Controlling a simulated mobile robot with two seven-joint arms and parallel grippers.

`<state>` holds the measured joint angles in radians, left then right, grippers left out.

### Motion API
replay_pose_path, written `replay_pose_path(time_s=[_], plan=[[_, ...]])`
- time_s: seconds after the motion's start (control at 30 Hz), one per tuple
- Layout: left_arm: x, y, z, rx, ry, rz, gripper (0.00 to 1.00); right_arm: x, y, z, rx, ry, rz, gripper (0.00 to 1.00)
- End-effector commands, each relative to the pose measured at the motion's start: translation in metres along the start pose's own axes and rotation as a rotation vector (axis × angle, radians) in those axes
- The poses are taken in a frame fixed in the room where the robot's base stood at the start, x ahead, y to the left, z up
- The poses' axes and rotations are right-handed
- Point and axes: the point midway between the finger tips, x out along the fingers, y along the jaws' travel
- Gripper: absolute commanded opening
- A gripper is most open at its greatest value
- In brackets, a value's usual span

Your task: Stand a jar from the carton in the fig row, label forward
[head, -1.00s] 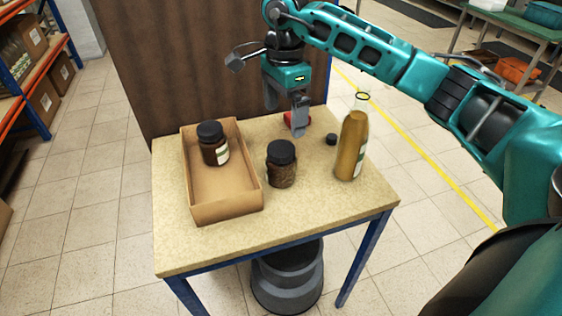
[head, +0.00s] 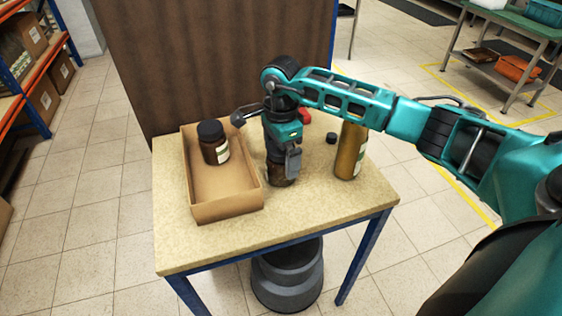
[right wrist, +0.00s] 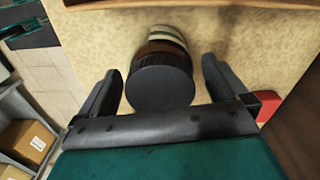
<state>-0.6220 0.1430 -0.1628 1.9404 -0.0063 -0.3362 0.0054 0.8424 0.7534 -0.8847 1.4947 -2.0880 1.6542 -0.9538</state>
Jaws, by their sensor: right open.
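A dark-lidded jar with brown contents (head: 282,181) stands on the table just right of the carton (head: 230,208). My right gripper (head: 290,162) is over this jar and hides most of it in the head view. In the right wrist view the open fingers (right wrist: 160,76) lie on either side of its black lid (right wrist: 160,89), with gaps on both sides. Pale bands (right wrist: 165,34) show on the jar's side beyond the lid. Another dark jar with a white label (head: 214,144) stands upright inside the carton. My left gripper is not in view.
A tall bottle of amber liquid (head: 350,150) stands right of the jar, close to my right arm. A small black cap (head: 331,138) and a red object (head: 305,116) lie behind. A brown panel (head: 205,60) rises behind the table. The front of the tabletop is clear.

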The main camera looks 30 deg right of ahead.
Motion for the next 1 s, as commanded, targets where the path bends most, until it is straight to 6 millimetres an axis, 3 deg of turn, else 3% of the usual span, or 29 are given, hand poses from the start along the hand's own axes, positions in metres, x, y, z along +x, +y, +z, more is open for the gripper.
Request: replay_pose_path(time_s=[0.1,0.3,1.0], plan=[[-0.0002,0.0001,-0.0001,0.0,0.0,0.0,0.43,0.0096,0.0001,-0.0002,0.001,0.001,0.0,1.0],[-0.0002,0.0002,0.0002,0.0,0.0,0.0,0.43,0.0095,-0.0001,-0.0002,0.0,0.001,-0.001,0.98],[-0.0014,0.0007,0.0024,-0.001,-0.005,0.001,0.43,0.009,0.0,-0.0004,0.0,0.001,-0.001,0.31]])
